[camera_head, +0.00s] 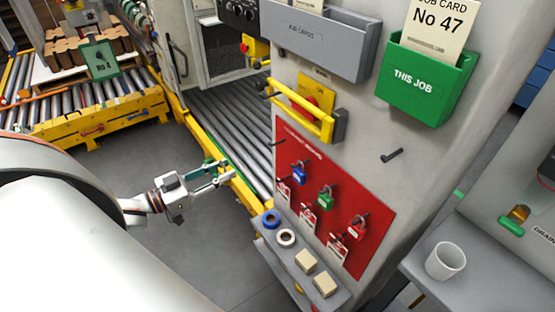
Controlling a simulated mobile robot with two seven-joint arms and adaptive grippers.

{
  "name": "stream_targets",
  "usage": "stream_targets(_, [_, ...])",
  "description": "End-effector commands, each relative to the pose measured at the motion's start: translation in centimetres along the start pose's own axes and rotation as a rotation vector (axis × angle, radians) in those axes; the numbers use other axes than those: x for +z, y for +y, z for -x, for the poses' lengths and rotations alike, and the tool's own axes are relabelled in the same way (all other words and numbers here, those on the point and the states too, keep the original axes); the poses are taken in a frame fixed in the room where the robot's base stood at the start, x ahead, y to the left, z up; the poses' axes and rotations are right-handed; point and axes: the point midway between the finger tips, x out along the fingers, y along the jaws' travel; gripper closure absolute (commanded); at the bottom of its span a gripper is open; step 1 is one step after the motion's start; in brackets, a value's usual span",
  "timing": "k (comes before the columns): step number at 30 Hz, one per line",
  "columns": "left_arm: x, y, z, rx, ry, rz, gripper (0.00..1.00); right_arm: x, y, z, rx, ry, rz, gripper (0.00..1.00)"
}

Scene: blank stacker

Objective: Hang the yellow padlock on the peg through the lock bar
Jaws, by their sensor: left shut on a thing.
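My left gripper (222,175) reaches in from the left, in front of the yellow conveyor rail. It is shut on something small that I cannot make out. I cannot pick out a yellow padlock. The yellow lock bar (297,112) is on the grey panel, to the right of and above the gripper, apart from it. I cannot make out its peg clearly. The red padlock board (375,212) below holds a blue padlock (299,174), a green padlock (325,200) and a red padlock (358,224). My right gripper is not in view.
A small shelf (293,255) with tape rolls and blocks juts out below the board. A dark peg (392,155) sticks out from the panel. A grey card holder (318,42) and a green one (425,82) hang above. A white cup (445,261) stands at right.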

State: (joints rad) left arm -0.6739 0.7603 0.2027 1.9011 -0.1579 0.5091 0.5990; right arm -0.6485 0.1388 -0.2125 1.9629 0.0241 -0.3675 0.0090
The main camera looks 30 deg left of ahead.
Motion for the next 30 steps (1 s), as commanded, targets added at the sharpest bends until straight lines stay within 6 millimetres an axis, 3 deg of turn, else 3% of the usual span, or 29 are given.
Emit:
stream_targets(5, [-0.1, 0.0, -1.2, 0.0, 0.005, -0.001, 0.96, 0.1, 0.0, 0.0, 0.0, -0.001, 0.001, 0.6])
stream_targets(21, [-0.1, 0.0, -11.8, 0.0, 0.004, -0.002, 0.96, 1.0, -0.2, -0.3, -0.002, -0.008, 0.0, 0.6])
stream_targets(30, [-0.1, 0.0, -14.5, -0.001, 0.002, -0.001, 0.96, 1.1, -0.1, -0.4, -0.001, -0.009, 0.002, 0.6])
